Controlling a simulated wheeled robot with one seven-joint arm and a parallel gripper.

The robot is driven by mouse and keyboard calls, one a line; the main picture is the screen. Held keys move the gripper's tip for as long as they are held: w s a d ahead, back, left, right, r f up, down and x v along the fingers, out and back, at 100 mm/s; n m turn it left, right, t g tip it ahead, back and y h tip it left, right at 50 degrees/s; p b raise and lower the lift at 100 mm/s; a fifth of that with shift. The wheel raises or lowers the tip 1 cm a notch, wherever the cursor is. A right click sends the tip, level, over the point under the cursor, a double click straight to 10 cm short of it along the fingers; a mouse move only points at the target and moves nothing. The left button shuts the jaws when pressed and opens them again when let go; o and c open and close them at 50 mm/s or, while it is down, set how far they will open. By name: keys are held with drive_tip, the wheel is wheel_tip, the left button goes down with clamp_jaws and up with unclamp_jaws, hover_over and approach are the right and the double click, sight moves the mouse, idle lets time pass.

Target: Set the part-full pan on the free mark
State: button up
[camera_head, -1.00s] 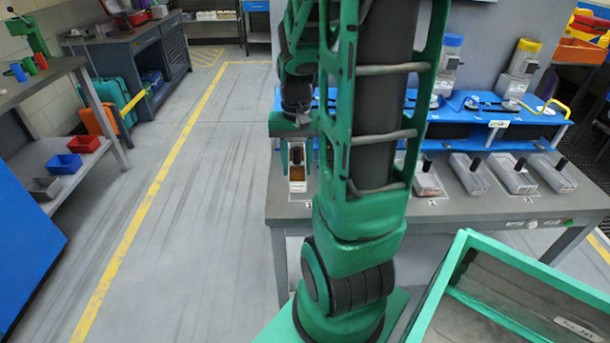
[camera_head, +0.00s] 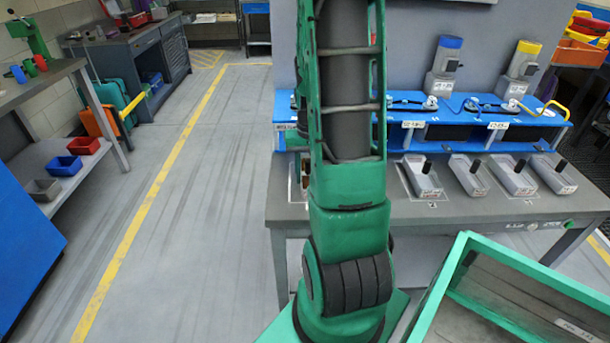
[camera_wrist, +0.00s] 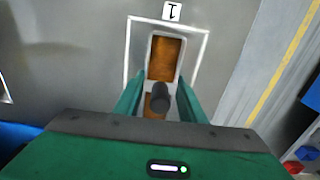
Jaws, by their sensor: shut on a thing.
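In the wrist view my gripper (camera_wrist: 158,108) is shut on the black upright knob of a pan (camera_wrist: 165,45). The pan is narrow and pale-rimmed, with brown contents in both of its visible sections. It lies within the white outline (camera_wrist: 202,62) of the mark labelled 1 (camera_wrist: 172,11). I cannot tell whether its base touches the bench. In the head view my arm hides the gripper and nearly all of this pan. Another pan (camera_head: 422,180) stands on an outlined mark to the right of my arm.
More grey pans with black knobs, such as this one (camera_head: 468,177), stand further right on the grey bench (camera_head: 500,212). A blue rack (camera_head: 460,115) runs along the back. A green-rimmed tray (camera_head: 520,262) is at front right. The wrist view shows a white outline corner (camera_wrist: 4,90) at left.

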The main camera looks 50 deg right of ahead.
drive_tip(key=shift+f, duration=0.15)
drive_tip(key=o, duration=1.1)
drive_tip(key=shift+o, duration=0.2)
wheel_tip(320, 180, up, 12)
drive_tip(key=shift+f, duration=0.2)
drive_tip(key=shift+a+r, duration=0.2)
drive_tip(key=shift+r, duration=0.25)
drive_tip(key=s+a+r+n, duration=0.3)
drive_tip(key=s+a, duration=1)
drive_tip(key=a, duration=0.3)
drive_tip(key=shift+s+a, duration=0.3)
drive_tip(key=shift+s, duration=0.1)
drive_tip(key=shift+r, duration=0.1)
